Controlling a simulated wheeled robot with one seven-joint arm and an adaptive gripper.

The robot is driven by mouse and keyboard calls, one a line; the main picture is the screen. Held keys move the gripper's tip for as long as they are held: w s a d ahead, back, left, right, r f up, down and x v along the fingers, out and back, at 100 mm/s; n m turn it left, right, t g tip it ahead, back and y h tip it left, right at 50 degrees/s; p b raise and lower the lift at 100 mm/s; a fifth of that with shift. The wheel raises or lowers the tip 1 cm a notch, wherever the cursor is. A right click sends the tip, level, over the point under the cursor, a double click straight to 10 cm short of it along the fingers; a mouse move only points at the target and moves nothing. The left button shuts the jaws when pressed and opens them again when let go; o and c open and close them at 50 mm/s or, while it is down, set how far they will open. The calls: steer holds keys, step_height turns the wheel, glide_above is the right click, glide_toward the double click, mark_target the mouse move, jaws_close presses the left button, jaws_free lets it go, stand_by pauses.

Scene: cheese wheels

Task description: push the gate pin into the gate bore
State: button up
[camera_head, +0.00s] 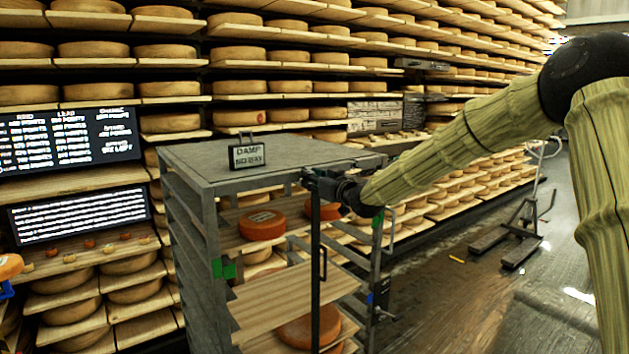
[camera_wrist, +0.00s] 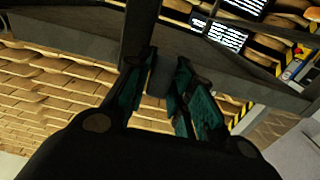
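My gripper (camera_head: 322,182) is at the front right top edge of the grey rack, by the top of a thin dark upright gate bar (camera_head: 315,265). In the wrist view my gripper's teal-padded fingers (camera_wrist: 168,70) stand a little apart. A small grey block (camera_wrist: 160,82) shows between them, and a dark bar (camera_wrist: 139,25) runs up beside the left finger. I cannot tell whether the fingers touch the block or whether it is the gate pin. The gate bore cannot be made out; my gripper and the rack's edge cover that area.
The grey rack (camera_head: 190,165) holds red-orange cheese wheels (camera_head: 262,224) on wooden boards (camera_head: 290,300). A "damp" sign (camera_head: 247,155) stands on its top. A pallet jack (camera_head: 515,235) stands at right on open floor (camera_head: 455,300). Full cheese shelves line the back.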

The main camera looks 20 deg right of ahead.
steer(key=shift+o, duration=1.2)
steer(key=v, duration=1.2)
